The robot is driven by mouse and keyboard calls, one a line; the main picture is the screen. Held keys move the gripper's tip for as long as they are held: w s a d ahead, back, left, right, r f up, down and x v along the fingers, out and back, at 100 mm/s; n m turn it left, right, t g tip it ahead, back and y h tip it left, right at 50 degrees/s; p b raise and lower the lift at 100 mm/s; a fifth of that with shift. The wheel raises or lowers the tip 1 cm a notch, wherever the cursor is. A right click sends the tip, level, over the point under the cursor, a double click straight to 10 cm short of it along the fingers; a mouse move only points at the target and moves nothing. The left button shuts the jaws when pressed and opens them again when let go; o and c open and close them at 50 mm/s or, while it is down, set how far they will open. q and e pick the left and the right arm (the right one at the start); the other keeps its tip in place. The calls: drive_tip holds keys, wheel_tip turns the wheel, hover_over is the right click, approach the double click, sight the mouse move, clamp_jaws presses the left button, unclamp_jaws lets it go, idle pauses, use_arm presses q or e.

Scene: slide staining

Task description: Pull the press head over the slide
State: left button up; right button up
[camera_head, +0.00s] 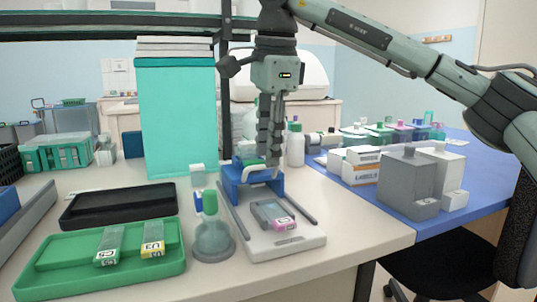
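The blue press head (235,185) stands at the back end of a white press base (258,248) with grey side rails. A slide with a pink label (284,224) lies on the grey bed in front of the press head, uncovered. My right gripper (270,158) points straight down at the press head from above. Its fingers are close together at the pale handle bar (264,175) and look shut on it; the exact contact is small and partly hidden. My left gripper is not in view.
A green tray (60,270) with two labelled slides lies at front left, a black tray (118,204) behind it. A green-capped flask (212,240) stands close left of the press. Grey and white boxes (408,183) stand on the blue mat at right.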

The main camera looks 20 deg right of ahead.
drive_tip(key=shift+w+f, duration=0.1)
drive_tip(key=shift+f, duration=0.6)
clamp_jaws()
